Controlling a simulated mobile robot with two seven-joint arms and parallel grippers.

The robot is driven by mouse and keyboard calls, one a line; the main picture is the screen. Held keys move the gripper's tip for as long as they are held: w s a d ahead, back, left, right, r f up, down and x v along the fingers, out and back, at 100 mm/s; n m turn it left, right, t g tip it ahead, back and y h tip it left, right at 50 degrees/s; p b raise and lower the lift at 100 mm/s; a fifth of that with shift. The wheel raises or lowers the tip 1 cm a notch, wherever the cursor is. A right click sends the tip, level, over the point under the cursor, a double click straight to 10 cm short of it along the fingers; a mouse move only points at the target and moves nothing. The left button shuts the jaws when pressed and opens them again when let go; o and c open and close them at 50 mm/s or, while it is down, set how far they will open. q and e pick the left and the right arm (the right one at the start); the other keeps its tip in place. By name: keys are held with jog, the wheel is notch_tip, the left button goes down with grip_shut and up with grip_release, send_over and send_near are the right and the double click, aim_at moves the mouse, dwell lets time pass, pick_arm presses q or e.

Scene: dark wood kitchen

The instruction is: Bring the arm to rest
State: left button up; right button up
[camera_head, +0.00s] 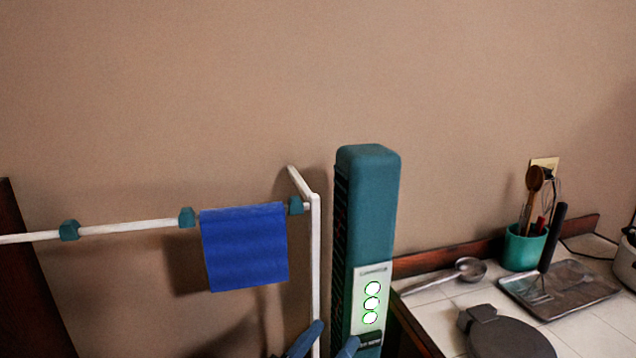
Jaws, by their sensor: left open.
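My left gripper (330,338) shows at the bottom edge, a little right of the middle. Its two blue fingers are apart, with nothing seen held between them. It is in front of the lower part of the white rack post (315,250) and beside the teal tower heater or fan (372,210). I cannot tell whether a finger touches either one. The rest of the left arm is below the picture. My right gripper is not in view.
A blue cloth (245,250) hangs on the white rail (130,227) at left. At right, a tiled counter (440,310) holds a ladle (470,269), a green utensil pot (524,248), a metal tray (590,297) and a dark round object (508,340). The wall above is bare.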

pick_arm(q)
jog(key=s+a+f+g+y, duration=0.2)
jog(key=s+a+f, duration=0.3)
jog(key=f, duration=0.3)
jog(key=s+a+f+n+g+y, duration=0.1)
jog(key=s+a+f+g+y, duration=0.1)
jog(key=s+a+f+y, duration=0.3)
jog(key=s+a+f+g+y, duration=0.2)
jog(key=s+a+f, duration=0.3)
jog(key=f, duration=0.6)
jog(key=shift+s+a+n+y+p, duration=0.35)
jog(key=shift+y+p, duration=0.1)
jog(key=shift+y, duration=0.35)
